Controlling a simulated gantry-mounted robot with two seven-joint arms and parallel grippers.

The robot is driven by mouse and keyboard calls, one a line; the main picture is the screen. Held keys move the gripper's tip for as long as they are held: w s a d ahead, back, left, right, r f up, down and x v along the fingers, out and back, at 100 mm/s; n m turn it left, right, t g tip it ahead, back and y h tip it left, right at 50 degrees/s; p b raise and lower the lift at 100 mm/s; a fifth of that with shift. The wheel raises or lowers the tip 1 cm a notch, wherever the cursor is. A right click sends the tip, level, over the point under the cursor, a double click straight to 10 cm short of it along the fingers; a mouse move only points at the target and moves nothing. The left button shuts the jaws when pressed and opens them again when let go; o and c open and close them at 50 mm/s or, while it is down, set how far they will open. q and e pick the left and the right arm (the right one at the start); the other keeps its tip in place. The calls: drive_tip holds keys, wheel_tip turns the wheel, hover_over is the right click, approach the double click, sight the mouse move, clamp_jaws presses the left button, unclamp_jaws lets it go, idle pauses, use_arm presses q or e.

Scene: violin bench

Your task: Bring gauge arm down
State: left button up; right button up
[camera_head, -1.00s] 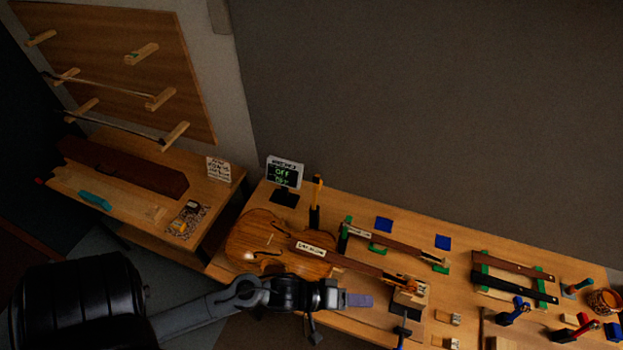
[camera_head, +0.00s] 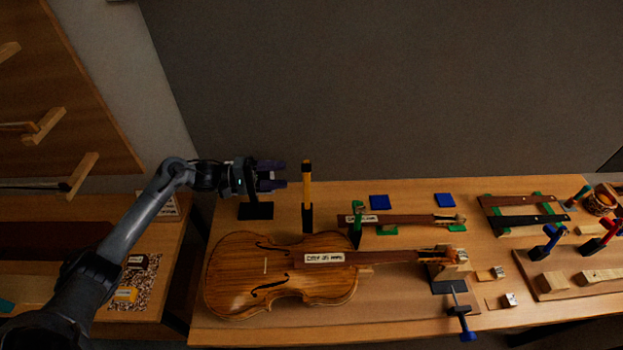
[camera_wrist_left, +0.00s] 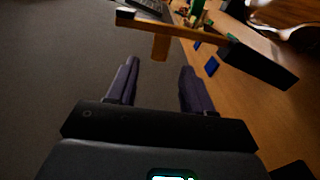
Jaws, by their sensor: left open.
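The gauge arm (camera_head: 307,172) is a yellow bar with a black tip, standing upright above a dark post (camera_head: 307,217) behind the violin (camera_head: 284,271). In the left wrist view the orange-yellow bar (camera_wrist_left: 195,35) crosses beyond my fingers, with a short stub (camera_wrist_left: 160,47) pointing toward me and a black block (camera_wrist_left: 262,64) at its right end. My left gripper (camera_head: 282,175) is open and empty, just left of the gauge arm and level with its upper part. In the left wrist view the gap between my fingertips (camera_wrist_left: 159,66) faces the stub, apart from it. My right gripper is out of view.
The small display is mostly hidden behind my left gripper; its black base (camera_head: 255,211) shows below. A clamped fingerboard piece (camera_head: 400,219) and blue squares (camera_head: 379,202) lie right of the gauge. The violin fills the bench front. Air above the bench is free.

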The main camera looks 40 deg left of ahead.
sight(307, 183)
use_arm(q)
drive_tip(key=x, duration=0.9)
drive_tip(key=shift+w+d, duration=0.25)
drive_tip(key=shift+d, duration=0.05)
clamp_jaws()
